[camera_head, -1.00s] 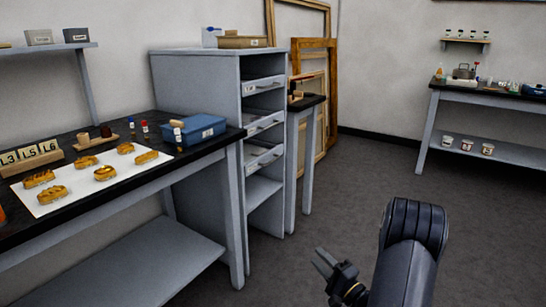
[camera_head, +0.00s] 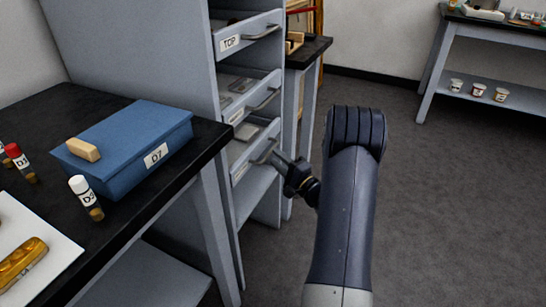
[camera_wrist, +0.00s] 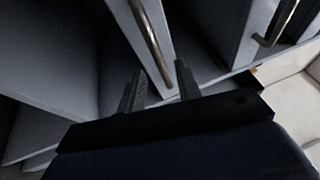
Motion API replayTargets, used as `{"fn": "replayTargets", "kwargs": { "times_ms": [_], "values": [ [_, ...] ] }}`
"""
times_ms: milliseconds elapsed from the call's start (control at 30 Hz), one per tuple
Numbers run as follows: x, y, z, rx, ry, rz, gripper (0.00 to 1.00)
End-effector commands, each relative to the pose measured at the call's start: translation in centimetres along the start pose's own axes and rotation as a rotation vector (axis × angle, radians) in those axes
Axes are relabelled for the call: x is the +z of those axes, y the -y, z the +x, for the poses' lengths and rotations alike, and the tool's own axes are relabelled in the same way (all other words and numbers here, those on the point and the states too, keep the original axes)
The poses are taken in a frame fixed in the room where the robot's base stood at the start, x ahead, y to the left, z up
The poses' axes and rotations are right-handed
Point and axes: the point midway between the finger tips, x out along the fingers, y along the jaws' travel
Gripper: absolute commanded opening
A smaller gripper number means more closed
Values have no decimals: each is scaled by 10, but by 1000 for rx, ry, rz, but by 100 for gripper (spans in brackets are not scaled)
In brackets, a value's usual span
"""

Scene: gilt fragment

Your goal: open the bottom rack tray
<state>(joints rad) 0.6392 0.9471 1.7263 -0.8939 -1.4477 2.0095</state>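The grey rack (camera_head: 177,70) holds three trays one above another. The bottom rack tray (camera_head: 241,170) is the lowest, with a blank-looking label and a metal bar handle (camera_head: 266,152); its front looks roughly in line with the trays above. My gripper (camera_head: 279,157) is at this handle, its fingertips partly hidden against the tray front. In the wrist view, my gripper (camera_wrist: 160,82) has its two fingers apart, with the lower end of a bar handle (camera_wrist: 150,40) between them. I see gaps beside the bar; contact cannot be told.
The middle tray (camera_head: 245,100) and top tray (camera_head: 250,38) are just above. A black-topped bench (camera_head: 60,115) with a blue box (camera_head: 130,140) stands close at the left. A small side table (camera_head: 310,50) is beyond the rack. Open floor (camera_head: 460,200) lies to the right.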

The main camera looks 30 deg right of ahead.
Motion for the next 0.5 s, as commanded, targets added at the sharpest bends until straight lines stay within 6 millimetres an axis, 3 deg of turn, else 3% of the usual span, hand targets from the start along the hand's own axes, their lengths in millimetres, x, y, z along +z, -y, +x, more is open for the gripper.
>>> {"fn": "replayTargets", "kwargs": {
  "times_ms": [200, 500],
  "values": [
    [0, -1, 23, 1, 0, -1, 32],
    [0, 0, 27, 0, 0, 0, 32]
  ]
}}
